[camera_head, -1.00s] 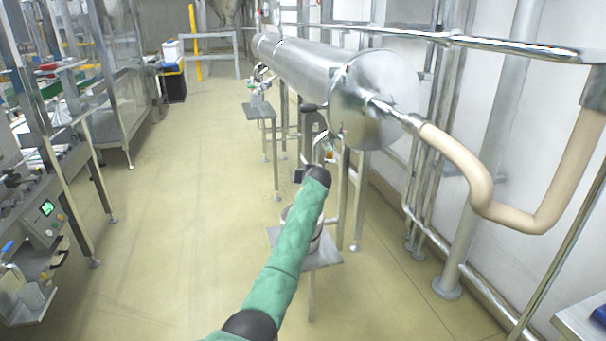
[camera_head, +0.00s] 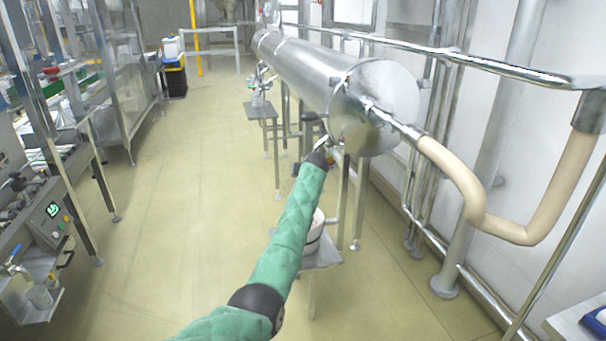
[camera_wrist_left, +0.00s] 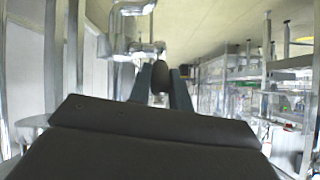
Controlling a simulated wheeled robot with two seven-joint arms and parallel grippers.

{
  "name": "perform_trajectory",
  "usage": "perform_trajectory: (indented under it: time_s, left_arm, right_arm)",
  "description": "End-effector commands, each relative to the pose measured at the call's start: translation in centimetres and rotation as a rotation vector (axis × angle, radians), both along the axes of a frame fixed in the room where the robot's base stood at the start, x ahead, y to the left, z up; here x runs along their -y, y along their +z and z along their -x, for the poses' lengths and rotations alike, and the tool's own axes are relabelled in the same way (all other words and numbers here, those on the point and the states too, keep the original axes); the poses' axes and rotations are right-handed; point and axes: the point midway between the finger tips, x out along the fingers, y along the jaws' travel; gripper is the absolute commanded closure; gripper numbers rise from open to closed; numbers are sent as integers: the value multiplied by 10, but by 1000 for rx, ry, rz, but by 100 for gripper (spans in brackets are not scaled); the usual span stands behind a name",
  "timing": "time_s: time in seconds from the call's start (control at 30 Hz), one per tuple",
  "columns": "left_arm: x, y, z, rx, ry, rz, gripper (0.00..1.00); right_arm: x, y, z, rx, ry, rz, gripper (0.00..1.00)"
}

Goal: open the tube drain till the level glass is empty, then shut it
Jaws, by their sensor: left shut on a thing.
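The steel tube (camera_head: 310,75) is a long horizontal cylinder along the right side in the head view. My left arm reaches up to its near end, with the left gripper (camera_head: 324,150) just below the end plate. In the left wrist view the left gripper (camera_wrist_left: 161,92) is shut on a dark rounded knob (camera_wrist_left: 159,73), which looks like the drain's handle. Shiny pipework (camera_wrist_left: 130,12) shows beyond it. A pale bucket (camera_head: 315,228) stands below on a small stand, partly hidden by my arm. I cannot make out the level glass or its level. My right gripper is not in view.
A beige hose (camera_head: 462,185) runs from the tube's end to the right. Steel rails and upright pipes (camera_head: 466,215) line the right wall. Another small stand (camera_head: 260,112) is farther back. Machines with a lit panel (camera_head: 52,211) stand at left. The floor between is clear.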

Motion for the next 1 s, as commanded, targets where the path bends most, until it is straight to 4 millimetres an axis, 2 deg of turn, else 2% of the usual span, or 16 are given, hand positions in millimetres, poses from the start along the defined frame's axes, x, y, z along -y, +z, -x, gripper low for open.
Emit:
perform_trajectory:
  time_s: [0.37, 0.4, 0.5, 0.8, 1.0]
  left_arm:
    - [1, 2, 0, 1, -1, 0, 100]
    - [1, 2, 0, 1, -1, 0, 74]
    - [0, 1, 0, 1, -1, 0, 59]
    - [1, 1, 1, 0, 0, 0, 59]
    - [5, 10, 12, 2, -1, 2, 59]
  right_arm:
    - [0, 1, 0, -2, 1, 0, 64]
    - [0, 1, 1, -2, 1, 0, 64]
    - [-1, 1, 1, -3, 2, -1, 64]
    - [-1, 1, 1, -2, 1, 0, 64]
    - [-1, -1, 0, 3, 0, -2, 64]
